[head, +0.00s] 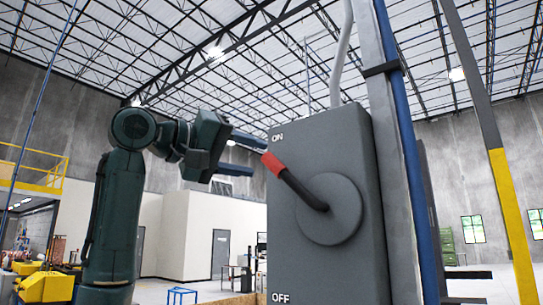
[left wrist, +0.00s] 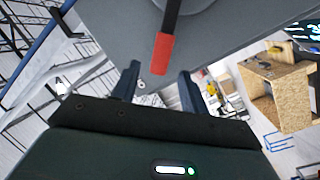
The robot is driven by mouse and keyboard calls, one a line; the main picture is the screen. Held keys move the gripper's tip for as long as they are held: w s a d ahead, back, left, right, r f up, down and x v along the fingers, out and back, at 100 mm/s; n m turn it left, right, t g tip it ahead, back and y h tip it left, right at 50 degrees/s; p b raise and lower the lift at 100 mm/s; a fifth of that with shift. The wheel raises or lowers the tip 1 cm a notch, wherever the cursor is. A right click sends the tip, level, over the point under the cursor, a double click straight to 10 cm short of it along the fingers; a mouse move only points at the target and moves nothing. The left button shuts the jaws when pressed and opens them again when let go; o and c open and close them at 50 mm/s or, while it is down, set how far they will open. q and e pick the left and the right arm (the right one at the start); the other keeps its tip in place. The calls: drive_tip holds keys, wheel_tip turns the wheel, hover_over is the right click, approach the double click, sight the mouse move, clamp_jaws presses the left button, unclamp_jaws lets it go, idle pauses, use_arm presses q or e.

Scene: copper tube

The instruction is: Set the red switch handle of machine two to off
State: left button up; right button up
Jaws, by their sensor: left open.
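The switch is a grey box (head: 340,255) with ON marked at its top left and OFF at its bottom left. Its handle has a black lever and a red grip (head: 273,163); it slants up and left from a round hub (head: 338,222), the grip a little below the ON label. In the left wrist view the red grip (left wrist: 162,54) lies ahead of the two fingers, roughly between their lines. My left gripper (head: 250,155) is open, with its fingers pointing at the grip, one above and one lower; it also shows in the left wrist view (left wrist: 157,80). My right gripper is not in view.
A grey post with a blue pipe (head: 408,140) stands right behind the box. A yellow and grey beam (head: 510,210) is farther right. A wooden box (left wrist: 277,90) shows in the left wrist view.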

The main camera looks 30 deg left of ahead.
sight(266, 161)
use_arm(q)
drive_tip(key=p+x, duration=0.1)
drive_tip(key=x, duration=0.4)
drive_tip(key=shift+w+d, duration=0.1)
drive_tip(key=shift+w, duration=0.2)
drive_tip(key=shift+c, duration=0.4)
clamp_jaws()
